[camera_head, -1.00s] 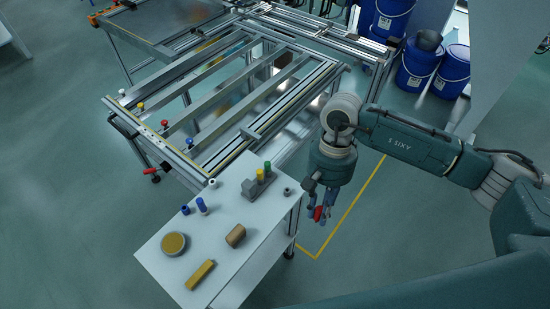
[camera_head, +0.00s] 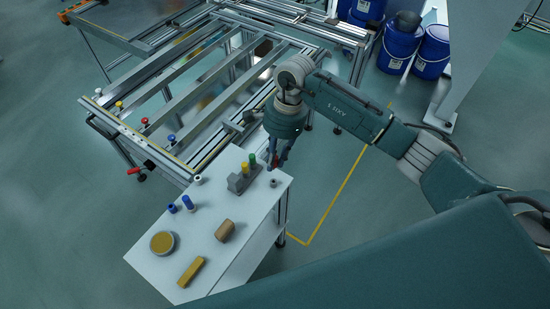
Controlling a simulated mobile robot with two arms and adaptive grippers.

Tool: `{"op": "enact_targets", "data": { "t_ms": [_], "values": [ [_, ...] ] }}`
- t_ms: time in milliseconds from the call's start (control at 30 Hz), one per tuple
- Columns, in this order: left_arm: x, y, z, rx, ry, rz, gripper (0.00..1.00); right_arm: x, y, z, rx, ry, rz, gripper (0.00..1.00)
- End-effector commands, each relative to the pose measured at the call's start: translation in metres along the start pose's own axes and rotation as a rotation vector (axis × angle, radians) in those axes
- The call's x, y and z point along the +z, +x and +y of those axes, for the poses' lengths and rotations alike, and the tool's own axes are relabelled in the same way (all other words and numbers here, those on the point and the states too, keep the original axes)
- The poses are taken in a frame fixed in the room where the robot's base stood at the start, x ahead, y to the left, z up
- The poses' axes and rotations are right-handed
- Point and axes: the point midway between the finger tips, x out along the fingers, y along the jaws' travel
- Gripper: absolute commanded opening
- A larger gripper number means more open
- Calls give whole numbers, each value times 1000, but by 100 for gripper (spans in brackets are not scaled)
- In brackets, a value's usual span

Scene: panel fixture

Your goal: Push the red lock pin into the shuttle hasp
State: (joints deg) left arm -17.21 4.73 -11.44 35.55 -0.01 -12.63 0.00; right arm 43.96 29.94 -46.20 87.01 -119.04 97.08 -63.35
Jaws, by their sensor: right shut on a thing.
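My right gripper (camera_head: 275,163) is over the far right corner of the white table, fingers pointing down. It is shut on a small red thing, which looks like the red lock pin (camera_head: 277,162); the fingers mostly hide it. A grey block (camera_head: 239,179) with a yellow and a green cylinder on top stands on the table just left of the gripper. I cannot clearly make out the shuttle hasp; the panel fixture (camera_head: 172,104) with its rails lies behind the table. My left gripper is not in view.
On the white table (camera_head: 215,275) are a round tin (camera_head: 162,243), a yellow bar (camera_head: 191,272), a brown cylinder (camera_head: 225,230), blue cylinders (camera_head: 188,203) and small white rings (camera_head: 197,180). A red-handled clamp (camera_head: 141,177) sticks out at the fixture's near left side.

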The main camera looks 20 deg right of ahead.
Motion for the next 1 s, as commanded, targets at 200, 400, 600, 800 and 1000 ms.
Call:
{"op": "enact_targets", "data": {
  "t_ms": [200,400,600,800,1000],
  "values": [
    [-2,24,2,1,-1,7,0,-4,21,-1,28,-33,21,0],
    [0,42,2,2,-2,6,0,-8,40,-2,27,-33,22,0],
    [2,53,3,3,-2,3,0,-10,52,-2,26,-32,21,0],
    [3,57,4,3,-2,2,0,-11,57,-2,26,-32,21,0],
    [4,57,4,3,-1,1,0,-11,57,-2,27,-32,21,0]
  ]
}}
